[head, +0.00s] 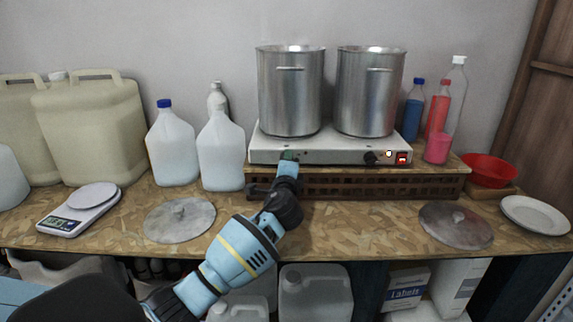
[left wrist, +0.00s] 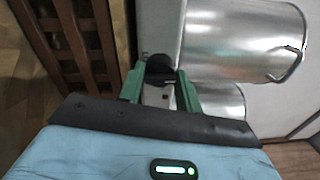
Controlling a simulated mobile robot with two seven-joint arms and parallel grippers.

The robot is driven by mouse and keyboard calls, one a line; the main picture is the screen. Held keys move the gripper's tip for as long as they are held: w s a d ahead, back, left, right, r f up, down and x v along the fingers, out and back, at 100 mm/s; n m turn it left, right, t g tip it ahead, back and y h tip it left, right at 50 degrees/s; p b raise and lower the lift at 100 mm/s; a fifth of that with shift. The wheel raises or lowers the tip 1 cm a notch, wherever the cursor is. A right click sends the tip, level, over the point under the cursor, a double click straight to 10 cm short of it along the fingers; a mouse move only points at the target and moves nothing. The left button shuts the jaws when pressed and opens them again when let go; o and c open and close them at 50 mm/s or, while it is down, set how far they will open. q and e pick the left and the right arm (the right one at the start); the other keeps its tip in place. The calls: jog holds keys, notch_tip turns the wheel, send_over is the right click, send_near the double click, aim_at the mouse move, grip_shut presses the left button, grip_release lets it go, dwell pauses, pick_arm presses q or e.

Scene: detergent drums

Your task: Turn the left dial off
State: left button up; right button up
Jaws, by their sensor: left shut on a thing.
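The left dial, a black knob (left wrist: 160,69) on the front of the white hot plate (head: 335,152), shows between my fingers in the left wrist view. In the head view my gripper hides it. My left gripper (head: 288,156) reaches up to the left part of the hot plate's front, and its green fingers (left wrist: 159,77) are shut on the dial, one on each side. I cannot read the dial's setting. The right dial (head: 370,158) is black and stands free beside a lit indicator light (head: 388,153) and a red switch (head: 402,158). My right gripper is not in view.
Two steel pots (head: 291,95) (head: 370,95) stand on the hot plate, which rests on a slatted wooden riser (head: 400,185). White jugs (head: 221,155) stand close on the left. Metal lids (head: 179,220) (head: 455,225) lie on the table at both sides.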

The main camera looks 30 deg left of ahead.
pick_arm(q)
jog(key=shift+f, duration=0.15)
jog(key=o, duration=1)
jog(key=shift+c, duration=0.2)
jog(key=shift+s+d, duration=0.1)
jog(key=shift+s, duration=0.05)
jog(key=v, duration=0.7)
jog(key=shift+s, duration=0.25)
jog(key=shift+d, duration=0.15)
